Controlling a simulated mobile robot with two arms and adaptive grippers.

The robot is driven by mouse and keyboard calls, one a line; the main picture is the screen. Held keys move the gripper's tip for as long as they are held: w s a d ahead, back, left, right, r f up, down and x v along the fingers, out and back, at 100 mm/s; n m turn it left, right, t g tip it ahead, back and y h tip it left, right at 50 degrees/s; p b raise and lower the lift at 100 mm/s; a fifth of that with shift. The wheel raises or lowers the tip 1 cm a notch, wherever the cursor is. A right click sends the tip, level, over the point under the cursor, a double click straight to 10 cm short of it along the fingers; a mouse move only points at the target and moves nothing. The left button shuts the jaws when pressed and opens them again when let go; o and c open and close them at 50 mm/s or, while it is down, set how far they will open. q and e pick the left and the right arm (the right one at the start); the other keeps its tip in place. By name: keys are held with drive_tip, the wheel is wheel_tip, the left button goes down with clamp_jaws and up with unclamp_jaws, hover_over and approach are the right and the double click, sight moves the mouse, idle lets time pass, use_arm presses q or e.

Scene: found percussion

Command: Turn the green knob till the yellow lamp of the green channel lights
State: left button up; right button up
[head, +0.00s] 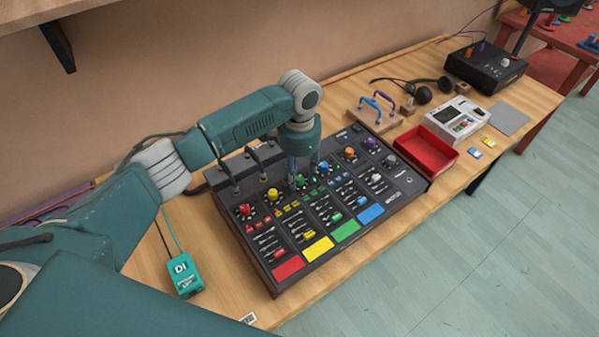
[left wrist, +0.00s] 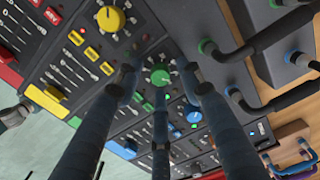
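The mixing console (head: 277,289) lies on the wooden bench with coloured channel strips. The green knob (head: 299,181) is in its upper part, partly hidden by my left gripper (head: 301,175), which points down from above. In the left wrist view the green knob (left wrist: 158,75) shows between the three dark fingers of the left gripper (left wrist: 166,87). The fingers are spread around the knob, with visible gaps at its sides; the gripper is open and holds nothing. I cannot make out a lit yellow lamp on the green channel.
The yellow knob (head: 273,194) and blue knob (head: 324,167) flank the green one. Black cable plugs (head: 233,184) stand along the console's back edge. A red tray (head: 427,150) is to the right, a teal DI box (head: 185,275) to the left.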

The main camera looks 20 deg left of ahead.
use_arm(q)
drive_tip(key=shift+f, duration=0.1)
drive_tip(key=shift+c, duration=0.3)
clamp_jaws()
drive_tip(key=shift+m+p, duration=0.5)
drive_tip(key=shift+p, duration=0.05)
drive_tip(key=shift+m+p, duration=0.65)
drive_tip(key=shift+m, duration=0.35)
drive_tip(key=shift+m+p, duration=0.55)
drive_tip(key=shift+m, duration=0.85)
use_arm(e)
drive_tip(key=shift+s+r, duration=0.45)
drive_tip(key=shift+r, duration=0.4)
drive_tip(key=shift+s+r, duration=0.45)
drive_tip(key=shift+r, duration=0.35)
drive_tip(key=shift+a, duration=0.1)
